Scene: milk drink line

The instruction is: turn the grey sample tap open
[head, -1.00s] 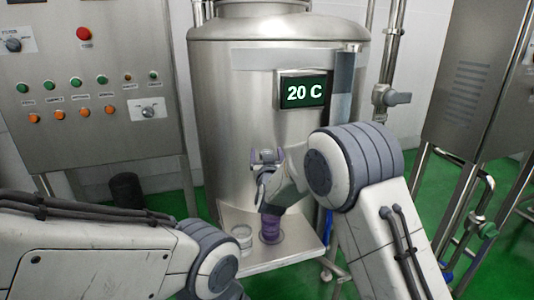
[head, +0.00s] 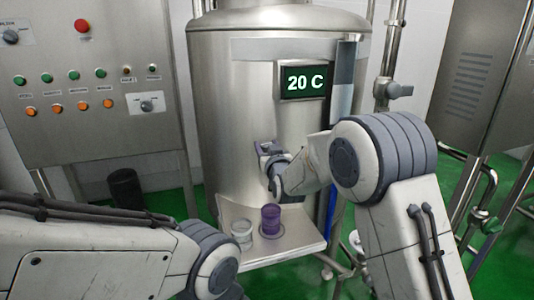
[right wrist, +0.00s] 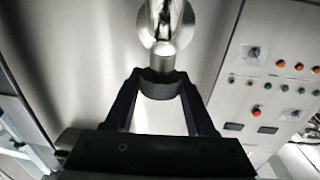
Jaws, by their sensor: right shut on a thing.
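The grey sample tap (right wrist: 160,83) has a dark grey handle on a shiny metal spout fixed to the steel tank. My right gripper (right wrist: 157,88) is shut on this handle, one dark finger on each side, in the right wrist view. In the head view my right gripper (head: 268,152) is at the tank's front, above the shelf, and it hides most of the tap. I cannot tell how far the handle is turned. My left arm comes in at the lower left, but its gripper is out of view.
A small shelf (head: 285,252) on the tank front holds a purple container (head: 270,222) and a clear jar (head: 243,234). A display (head: 304,82) reads 20 C. A control panel (head: 85,75) stands at the left. Pipes and a steel cabinet (head: 487,90) are at the right.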

